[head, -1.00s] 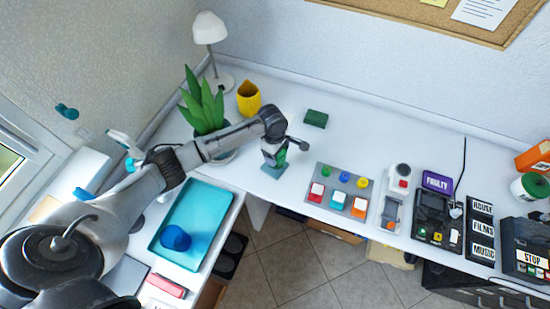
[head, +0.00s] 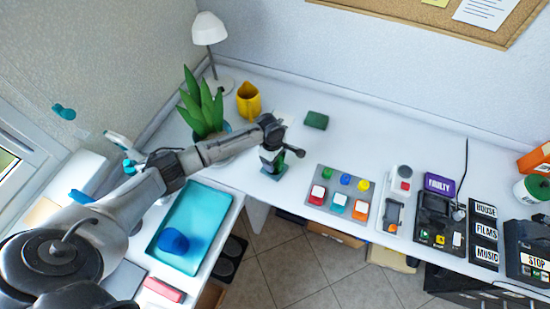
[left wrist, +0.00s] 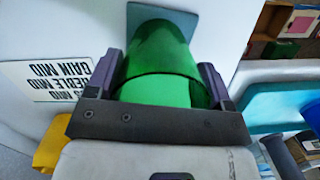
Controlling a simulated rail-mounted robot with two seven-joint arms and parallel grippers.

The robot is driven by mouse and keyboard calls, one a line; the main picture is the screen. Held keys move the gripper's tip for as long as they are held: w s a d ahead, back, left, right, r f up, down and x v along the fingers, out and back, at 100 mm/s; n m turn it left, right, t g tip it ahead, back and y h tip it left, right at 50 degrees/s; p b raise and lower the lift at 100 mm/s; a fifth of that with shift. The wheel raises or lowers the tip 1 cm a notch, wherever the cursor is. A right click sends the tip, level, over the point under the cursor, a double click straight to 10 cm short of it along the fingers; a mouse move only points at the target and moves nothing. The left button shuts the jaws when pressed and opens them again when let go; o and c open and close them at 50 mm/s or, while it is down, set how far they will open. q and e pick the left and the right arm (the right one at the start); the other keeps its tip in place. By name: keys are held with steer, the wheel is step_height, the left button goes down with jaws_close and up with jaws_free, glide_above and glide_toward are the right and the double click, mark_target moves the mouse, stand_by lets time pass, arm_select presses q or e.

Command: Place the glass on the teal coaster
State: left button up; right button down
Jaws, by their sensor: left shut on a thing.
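The green glass (left wrist: 165,50) is held between the two fingers of my left gripper (left wrist: 160,88), which is shut on it. In the head view the gripper (head: 271,157) is above the back table's front edge, with the glass (head: 278,166) partly hidden by it. The teal coaster (head: 269,174) lies on the table directly under the glass; its corner also shows past the glass in the left wrist view (left wrist: 192,20). The glass looks upright over the coaster. I cannot tell whether its base touches. My right gripper is not in view.
A teal tray (head: 181,246) with a blue item (head: 174,241) is front left.

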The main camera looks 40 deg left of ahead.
arm_select(q)
steer(key=o, duration=1.1)
steer(key=shift+r, duration=0.1)
step_height(320, 180, up, 10)
steer(key=a+r+p, duration=0.1)
steer(key=p, duration=0.1)
steer(key=s+d+f+m+t, duration=0.1)
steer(key=s+d+f+m, duration=0.2)
steer(key=s+d+m, duration=0.35)
steer(key=s+d+f+m, duration=0.4)
steer(key=s+d+m, duration=0.15)
steer(key=s, duration=0.25)
steer(key=s+r+m, duration=0.1)
steer(key=s+m, duration=0.2)
steer(key=s, duration=0.2)
steer(key=s+r+m+t, duration=0.1)
steer(key=s+r+m, duration=0.1)
steer(key=s, duration=0.4)
steer(key=s+r+m+t+y, duration=0.1)
steer(key=s+r+m, duration=0.1)
steer(key=s+m, duration=0.2)
steer(key=shift+s+p, duration=0.3)
steer(key=shift+s, duration=0.6)
